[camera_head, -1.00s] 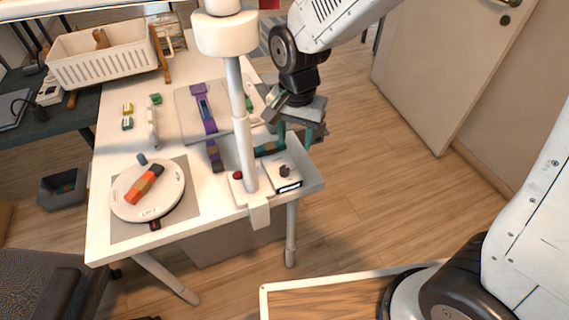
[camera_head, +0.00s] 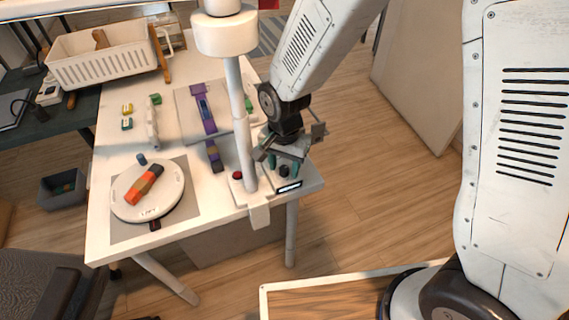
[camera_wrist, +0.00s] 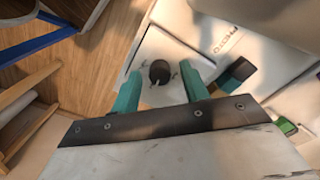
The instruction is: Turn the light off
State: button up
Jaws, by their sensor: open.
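A black round knob (camera_head: 284,172) sits on a white control box (camera_head: 272,184) at the table's front right corner. In the wrist view the knob (camera_wrist: 159,72) shows a light pointer mark and small marks around it on the white face. My gripper (camera_head: 281,162) is over the box. In the wrist view its teal fingers (camera_wrist: 160,77) are open, one on each side of the knob, with gaps to it. I cannot tell how far above the knob the tips are. The white lamp (camera_head: 226,35) stands on a pole clamped to the table edge.
A red button (camera_head: 237,175) is beside the pole's foot. The pole (camera_head: 241,130) rises close left of my gripper. A round white turntable (camera_head: 130,203) bears an orange and dark piece. A white basket (camera_head: 105,60) stands at the back left. Floor right of the table is clear.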

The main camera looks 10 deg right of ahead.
jog(key=shift+c, duration=0.4)
grip_shut()
jog(key=shift+n, duration=0.3)
jog(key=n, duration=1.2)
jog(key=shift+n, duration=1.7)
